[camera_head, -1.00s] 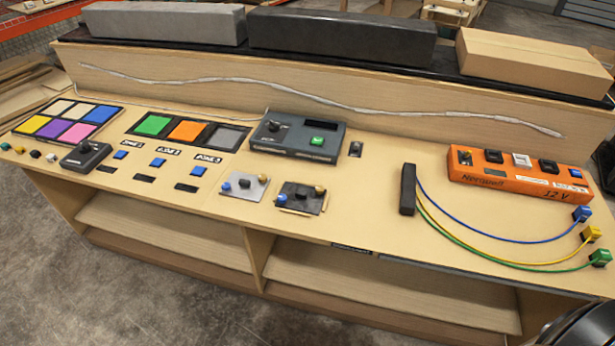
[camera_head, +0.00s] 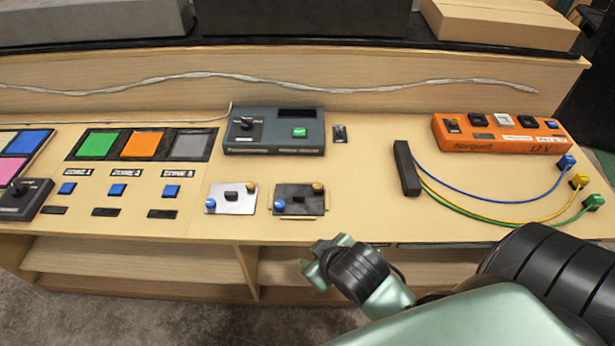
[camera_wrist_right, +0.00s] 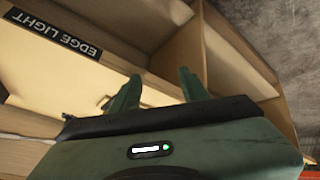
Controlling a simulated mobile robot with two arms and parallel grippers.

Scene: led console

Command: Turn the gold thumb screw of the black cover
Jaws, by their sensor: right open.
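The black cover (camera_head: 301,199) lies on the console top, just right of a silver cover (camera_head: 232,199). Its gold thumb screw (camera_head: 318,187) is at its far right corner. A blue thumb screw (camera_head: 279,206) is at its near left corner, with a dark knob between them. My right gripper (camera_head: 311,258) is in front of the console's front edge, nearer than the black cover and apart from it. In the right wrist view the gripper (camera_wrist_right: 160,84) is open with nothing between its fingers; the cover and screw are not seen there. My left gripper is not in view.
A grey control box (camera_head: 274,140) stands behind the covers. An orange power box (camera_head: 500,134) and a black block (camera_head: 406,168) with coloured cables are at the right. Open shelves lie below the top. The wrist view shows an "EDGE LIGHT" label (camera_wrist_right: 52,33). Bare top surrounds the cover's right side.

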